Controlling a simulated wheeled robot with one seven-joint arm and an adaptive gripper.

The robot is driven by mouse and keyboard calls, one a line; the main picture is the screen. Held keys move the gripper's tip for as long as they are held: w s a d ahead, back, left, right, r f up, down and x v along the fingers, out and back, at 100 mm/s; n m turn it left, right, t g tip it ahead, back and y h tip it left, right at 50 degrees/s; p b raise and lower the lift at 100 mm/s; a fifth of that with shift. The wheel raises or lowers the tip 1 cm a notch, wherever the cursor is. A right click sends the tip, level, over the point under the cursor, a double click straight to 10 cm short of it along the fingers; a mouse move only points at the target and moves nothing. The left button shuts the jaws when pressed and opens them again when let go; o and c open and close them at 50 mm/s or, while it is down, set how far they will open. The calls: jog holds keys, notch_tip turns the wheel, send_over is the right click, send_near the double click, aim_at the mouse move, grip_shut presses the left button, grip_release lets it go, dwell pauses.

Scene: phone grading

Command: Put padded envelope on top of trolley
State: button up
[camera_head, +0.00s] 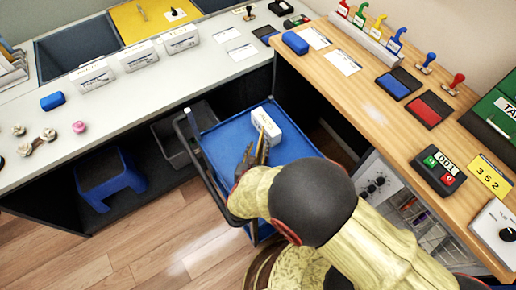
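The blue trolley (291,147) stands on the floor in the gap between the two counters, its black handle at the left. A white box-like pack (266,126) with print on its side sits on the trolley top. My gripper (254,152) is over the trolley, just in front of the white pack. A dark finger and a thin tan, edge-on shape show at its tip. I cannot tell whether the tan shape is a padded envelope or part of the gripper. No padded envelope can be clearly made out. My arm hides the trolley's near right part.
White packs (140,56) stand in a row on the grey counter (120,105). The wooden counter (345,90) at the right holds stamps, ink pads (430,109) and a counter device (438,170). A blue stool (108,183) and a grey bin (175,135) are under the left counter.

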jog(key=shift+r+p, duration=0.2)
jog(key=shift+p, duration=0.1)
jog(key=p+v, duration=0.3)
jog(key=v, duration=0.9)
jog(key=shift+f+p, duration=0.15)
jog(key=shift+p, duration=0.2)
jog(key=w+a+r+n+g+y, duration=0.1)
jog(key=w+a+r+n+y, duration=0.1)
jog(key=w+a+r+n, duration=0.3)
jog(key=w+a+r+n+g+y, duration=0.2)
jog(key=w+r+n+y, duration=0.1)
jog(key=r+n, duration=0.3)
jog(key=w+d+r+n+g+y, duration=0.15)
jog(key=d+r+n, duration=0.25)
jog(key=r+n, duration=0.6)
jog(key=s+d+r+n+g+h, duration=0.1)
jog(key=s+d+r+n, duration=0.2)
jog(key=d, duration=0.6)
jog(key=s+d+r+n+g+h, duration=0.1)
jog(key=s+d+r+n, duration=0.3)
jog(key=s+d+n, duration=0.4)
jog(key=s+d+r+n+g+h, duration=0.1)
jog(key=s+d+r+n, duration=0.3)
jog(key=d, duration=0.6)
jog(key=shift+s+n+h, duration=0.65)
jog(key=shift+n+h, duration=0.15)
jog(key=shift+h, duration=0.05)
